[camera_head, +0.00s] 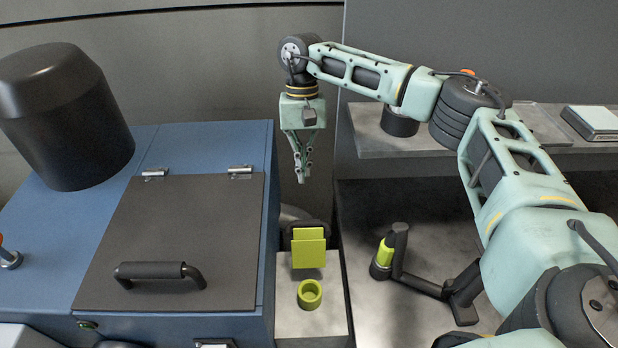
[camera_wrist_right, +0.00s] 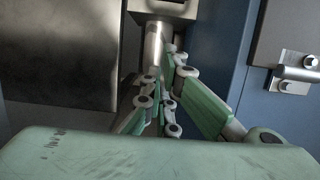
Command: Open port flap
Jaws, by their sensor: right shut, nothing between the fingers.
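A lime-green square plate (camera_head: 309,247) stands upright on a dark backing in the narrow gap beside the blue machine. A lime-green ring (camera_head: 310,294) sits on the pale ledge in front of it. A flat grey lid (camera_head: 172,225) with a black handle (camera_head: 160,272) lies closed on the machine top. I cannot tell for sure which of these is the port flap. My right gripper (camera_head: 302,180) points down with its fingers together and empty, behind and above the plate, apart from it. In the wrist view its fingers (camera_wrist_right: 165,82) are above a metal pipe (camera_wrist_right: 154,46). My left gripper is out of view.
The blue machine (camera_head: 259,150) with a black cylinder (camera_head: 66,115) and lid hinges (camera_head: 240,172) borders the gap on the left. A grey shelf (camera_head: 440,147) and a lower bench holding a black angled tool with a lime part (camera_head: 386,252) are on the right.

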